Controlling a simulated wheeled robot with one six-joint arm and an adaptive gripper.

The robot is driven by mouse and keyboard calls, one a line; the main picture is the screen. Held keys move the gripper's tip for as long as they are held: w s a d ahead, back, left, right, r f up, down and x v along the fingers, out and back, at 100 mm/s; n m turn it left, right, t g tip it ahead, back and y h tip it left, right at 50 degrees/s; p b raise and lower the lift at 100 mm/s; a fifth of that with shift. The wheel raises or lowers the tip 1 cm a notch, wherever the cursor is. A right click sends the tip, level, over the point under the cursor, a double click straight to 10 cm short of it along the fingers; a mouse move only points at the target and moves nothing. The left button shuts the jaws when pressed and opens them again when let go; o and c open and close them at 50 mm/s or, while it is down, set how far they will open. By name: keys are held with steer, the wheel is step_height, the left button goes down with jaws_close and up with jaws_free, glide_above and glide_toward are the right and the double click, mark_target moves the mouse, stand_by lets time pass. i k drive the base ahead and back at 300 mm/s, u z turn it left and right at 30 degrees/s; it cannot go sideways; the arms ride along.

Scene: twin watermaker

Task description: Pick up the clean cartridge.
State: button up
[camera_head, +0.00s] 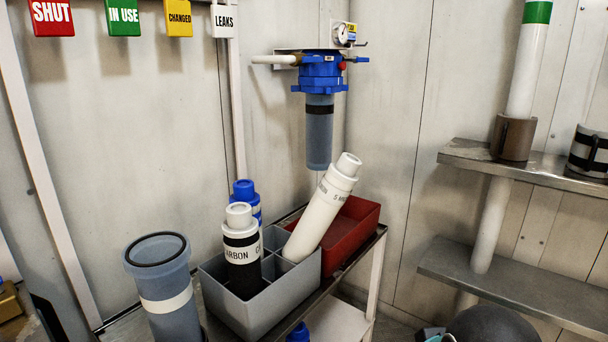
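A white cartridge (322,208) with a stepped cap and partly readable lettering starting with "5" leans up to the right. Its lower end is inside the grey divided crate (262,303), and its upper part passes in front of the red bin. A black-and-white cartridge marked "CARBON" (242,252) stands in the front of the same crate. A blue-capped cartridge (245,193) stands behind it, mostly hidden. No label in view reads "clean".
The red bin (352,228) sits behind the crate on a metal stand. A blue-headed filter housing (319,100) hangs on the wall above. An open grey-blue housing bowl (163,285) stands at front left. Metal shelves (510,285) with cups are right. A dark rounded shape fills the bottom right.

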mark_target(336, 186)
steer(key=k, duration=0.5)
steer(key=z, duration=2.05)
steer(key=i, duration=1)
steer(key=u, duration=2.65)
